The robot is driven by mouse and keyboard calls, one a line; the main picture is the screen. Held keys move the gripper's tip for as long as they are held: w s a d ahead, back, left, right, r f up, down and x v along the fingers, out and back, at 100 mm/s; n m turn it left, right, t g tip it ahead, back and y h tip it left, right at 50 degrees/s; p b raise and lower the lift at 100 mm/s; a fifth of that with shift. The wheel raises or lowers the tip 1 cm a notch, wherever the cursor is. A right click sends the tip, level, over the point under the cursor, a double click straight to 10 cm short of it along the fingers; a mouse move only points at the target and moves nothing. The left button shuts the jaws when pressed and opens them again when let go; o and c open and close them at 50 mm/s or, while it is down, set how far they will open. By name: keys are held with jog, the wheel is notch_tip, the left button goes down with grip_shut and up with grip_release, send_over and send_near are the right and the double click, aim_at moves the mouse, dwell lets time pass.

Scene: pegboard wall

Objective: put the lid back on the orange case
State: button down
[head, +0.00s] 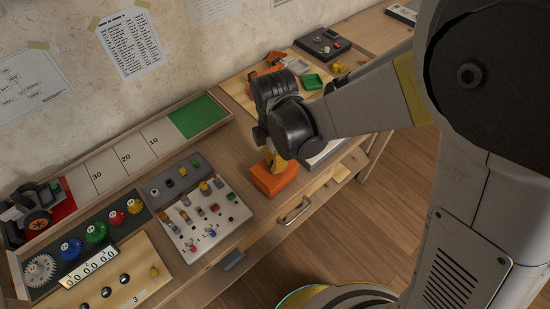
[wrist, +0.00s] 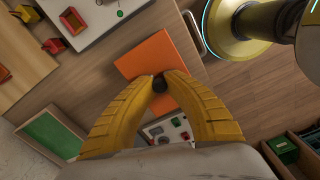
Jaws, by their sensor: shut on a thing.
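The orange case (head: 272,182) stands on the wooden bench near its front edge, right of the switch panel. My gripper (head: 277,166) points down over it, with its yellow fingers at the top of the orange. In the wrist view my gripper (wrist: 160,80) is shut on a small black knob (wrist: 160,84). The flat orange lid (wrist: 155,55) lies under the fingertips, apparently with this knob. The lid covers the case from above, so the case's opening is hidden. I cannot tell whether the lid rests on the case or hangs slightly above it.
The switch panel (head: 195,208) is left of the case. A long tray with a green end (head: 198,116) runs along the wall. A board with loose coloured parts (head: 312,82) lies behind my gripper. A drawer handle (head: 297,211) juts from the bench front.

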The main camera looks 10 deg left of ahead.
dwell(0.3)
jog(key=c, duration=0.9)
grip_release()
jog(key=shift+o, duration=0.2)
jog(key=shift+r, duration=0.15)
jog(key=shift+r+p, duration=2.55)
jog(key=shift+r, duration=0.8)
grip_shut()
jog(key=shift+f, duration=0.2)
